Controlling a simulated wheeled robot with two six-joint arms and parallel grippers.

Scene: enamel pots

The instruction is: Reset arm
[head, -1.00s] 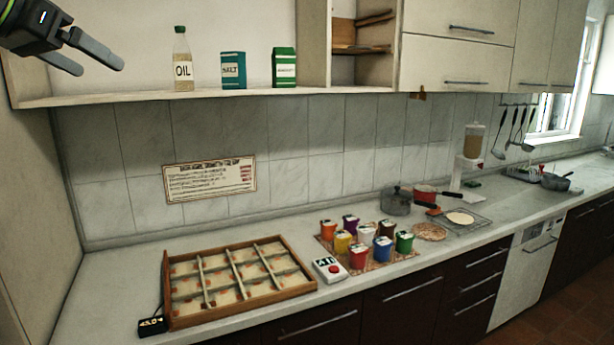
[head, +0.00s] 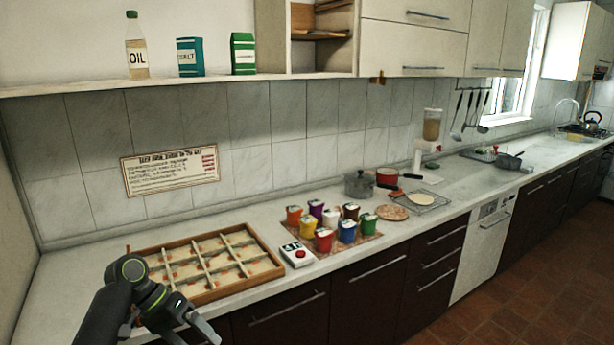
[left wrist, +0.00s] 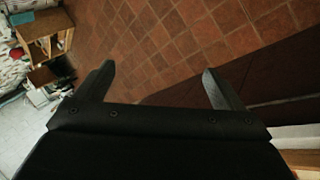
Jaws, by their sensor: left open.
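My left gripper (head: 192,335) hangs low in front of the counter edge, at the bottom left of the head view, near the front of the wooden divided tray. In the left wrist view its two fingers (left wrist: 160,85) are spread apart with nothing between them, above the tiled floor. The gripper is open and empty. My right gripper is in neither view.
The wooden divided tray (head: 158,262) lies on the counter, beside a small device with a red button (head: 297,255). Several coloured enamel pots (head: 325,240) stand on a mat to the right. A shelf (head: 60,88) holds an oil bottle (head: 137,50) and boxes.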

